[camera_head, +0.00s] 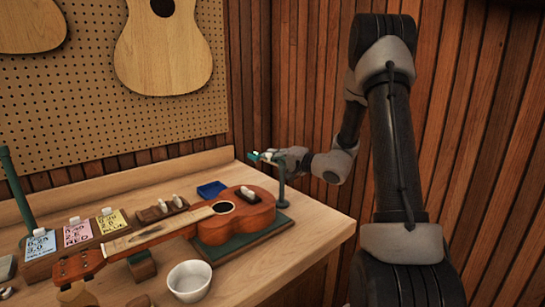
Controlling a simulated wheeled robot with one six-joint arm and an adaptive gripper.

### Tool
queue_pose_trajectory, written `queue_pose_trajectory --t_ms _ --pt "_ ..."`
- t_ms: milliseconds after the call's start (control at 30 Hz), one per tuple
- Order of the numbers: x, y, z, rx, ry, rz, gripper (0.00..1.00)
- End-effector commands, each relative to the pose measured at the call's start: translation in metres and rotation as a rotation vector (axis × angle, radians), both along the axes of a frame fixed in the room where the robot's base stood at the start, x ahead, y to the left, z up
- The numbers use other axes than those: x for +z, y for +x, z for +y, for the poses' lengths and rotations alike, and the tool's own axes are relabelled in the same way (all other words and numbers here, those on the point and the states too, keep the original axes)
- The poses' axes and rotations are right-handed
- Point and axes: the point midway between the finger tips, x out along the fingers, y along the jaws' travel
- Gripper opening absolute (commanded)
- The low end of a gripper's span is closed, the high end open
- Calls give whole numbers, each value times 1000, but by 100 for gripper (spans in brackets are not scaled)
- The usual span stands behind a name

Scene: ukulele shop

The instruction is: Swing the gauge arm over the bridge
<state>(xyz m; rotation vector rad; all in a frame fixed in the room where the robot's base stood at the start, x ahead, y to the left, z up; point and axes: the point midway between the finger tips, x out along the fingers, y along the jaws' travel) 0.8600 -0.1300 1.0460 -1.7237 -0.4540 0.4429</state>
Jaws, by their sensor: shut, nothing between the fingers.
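A brown ukulele (236,214) lies on a green cradle on the workbench, its neck pointing to the lower left. A small pale piece on its body, at the right of the sound hole, appears to be the bridge (248,192). A teal post (281,187) stands at the right end of the ukulele. A short teal gauge arm (263,158) with a white piece sits at the top of the post and points left, behind the ukulele's body. My gripper (280,154) is shut and empty at the arm, close to the post's top; whether it touches is unclear.
A blue tray (211,189) lies behind the ukulele. A white bowl (189,280) stands in front of it. A wooden block (162,210) with pale pieces and several labelled cards are at the left. A pegboard (70,95) holds guitar bodies; a plank wall is close behind my arm.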

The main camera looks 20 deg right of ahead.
Motion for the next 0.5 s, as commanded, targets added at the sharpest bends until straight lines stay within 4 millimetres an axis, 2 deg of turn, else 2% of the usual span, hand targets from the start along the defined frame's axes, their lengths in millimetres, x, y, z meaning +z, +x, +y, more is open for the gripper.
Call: queue_pose_trajectory --t_ms 267,500 --pt "0 0 13 110 -1 -1 0" --pt "0 -4 32 329 -1 0 0"
